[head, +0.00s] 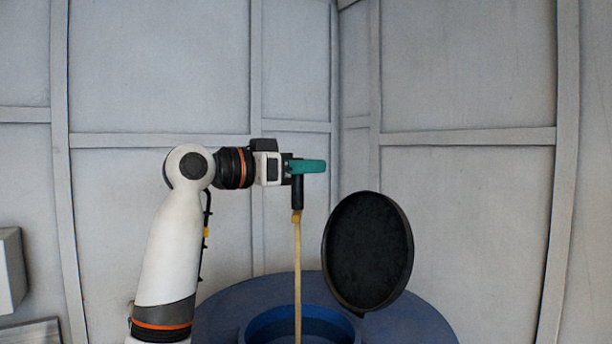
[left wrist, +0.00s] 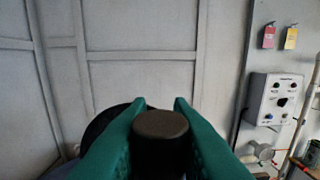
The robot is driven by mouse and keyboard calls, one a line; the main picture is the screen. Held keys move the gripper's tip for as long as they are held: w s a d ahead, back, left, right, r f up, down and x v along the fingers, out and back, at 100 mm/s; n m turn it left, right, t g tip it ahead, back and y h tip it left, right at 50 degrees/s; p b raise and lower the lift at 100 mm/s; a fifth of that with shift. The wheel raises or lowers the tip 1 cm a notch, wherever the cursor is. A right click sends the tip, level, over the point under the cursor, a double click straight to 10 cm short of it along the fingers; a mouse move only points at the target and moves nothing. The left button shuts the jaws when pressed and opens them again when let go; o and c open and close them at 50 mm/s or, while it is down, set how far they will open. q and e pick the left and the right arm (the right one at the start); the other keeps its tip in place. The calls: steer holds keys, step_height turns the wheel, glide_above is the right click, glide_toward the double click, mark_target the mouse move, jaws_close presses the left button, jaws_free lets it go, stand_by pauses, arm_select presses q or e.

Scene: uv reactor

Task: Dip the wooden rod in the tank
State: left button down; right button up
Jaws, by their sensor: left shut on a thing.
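My left gripper (head: 308,166), with green fingers, is shut on the black handle (head: 297,192) of the wooden rod (head: 297,260). The rod hangs upright below the gripper. Its lower end passes in front of or into the round opening of the blue tank (head: 225,309); the tip is out of frame, so I cannot tell how deep it is. In the left wrist view the green fingers flank the dark round top of the handle (left wrist: 161,124). The tank's round black lid (head: 368,250) stands open to the right of the rod. My right gripper is not in view.
Grey panelled walls (head: 465,80) stand behind the tank. A grey box (head: 10,270) is at the left edge. The left wrist view shows a control box (left wrist: 275,98) with knobs on the wall, and red and yellow tags (left wrist: 291,38) above it. Space around the raised gripper is clear.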

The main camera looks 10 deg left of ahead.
arm_select(q)
step_height(320, 180, up, 21)
steer(key=p, duration=1.4)
steer(key=shift+f, duration=0.25)
